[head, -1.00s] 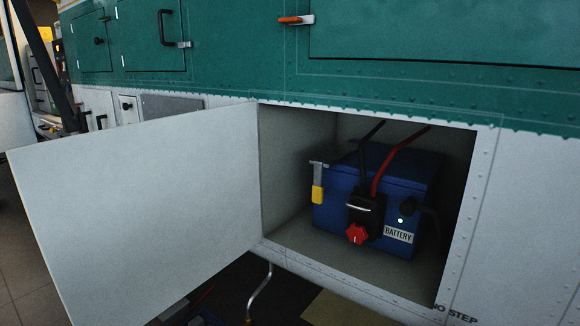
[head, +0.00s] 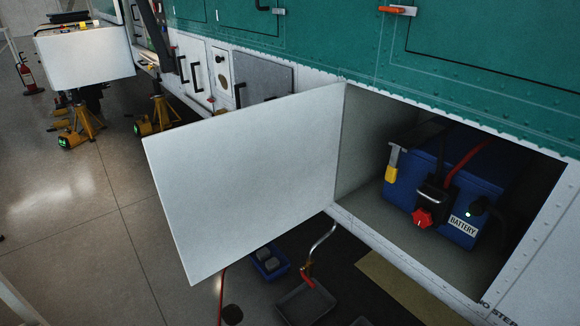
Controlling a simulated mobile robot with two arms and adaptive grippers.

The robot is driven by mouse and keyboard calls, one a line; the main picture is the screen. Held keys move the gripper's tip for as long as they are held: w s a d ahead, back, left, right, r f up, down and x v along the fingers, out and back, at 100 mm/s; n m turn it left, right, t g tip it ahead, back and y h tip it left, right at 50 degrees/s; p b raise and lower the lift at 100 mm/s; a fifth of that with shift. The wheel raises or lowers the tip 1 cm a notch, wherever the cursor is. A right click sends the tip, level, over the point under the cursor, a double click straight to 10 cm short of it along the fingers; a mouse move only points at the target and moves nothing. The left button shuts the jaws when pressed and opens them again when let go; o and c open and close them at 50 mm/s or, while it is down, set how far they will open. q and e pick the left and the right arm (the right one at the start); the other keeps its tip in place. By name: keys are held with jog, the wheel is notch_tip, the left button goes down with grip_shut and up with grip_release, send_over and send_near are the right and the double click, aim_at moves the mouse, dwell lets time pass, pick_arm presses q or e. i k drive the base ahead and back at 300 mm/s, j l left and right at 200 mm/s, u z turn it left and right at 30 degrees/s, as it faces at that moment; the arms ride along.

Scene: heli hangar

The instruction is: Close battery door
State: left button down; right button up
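The battery door (head: 245,180) is a plain white panel, hinged at the left edge of the compartment and swung wide open to the left. The battery compartment (head: 365,205) is an open recess in the white lower hull. Inside it stands a blue battery (head: 408,188) labelled BATTERY, with a red knob (head: 422,218), a yellow-handled latch (head: 391,172), a small green light, and black and red cables. Neither of my grippers is in the head view.
Below the door, a blue tray (head: 270,264), a grey tray (head: 303,303) and a bent metal tube (head: 320,243) are on or near the floor. The floor (head: 90,220) left of the door is open.

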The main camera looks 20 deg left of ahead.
aim_at(228, 185)
jog(key=j+z, duration=0.2)
jog(key=z, duration=0.2)
jog(key=i+j+z, duration=0.1)
jog(key=j+z, duration=0.4)
jog(key=z, duration=0.3)
jog(key=j+z, duration=0.1)
jog(key=j, duration=0.3)
jog(key=k+j, duration=0.1)
jog(key=j, duration=0.3)
jog(key=k+j+z, duration=0.15)
jog(key=j, duration=0.7)
jog(key=k+j+z, duration=0.15)
jog(key=j, duration=0.65)
jog(key=k+z, duration=0.05)
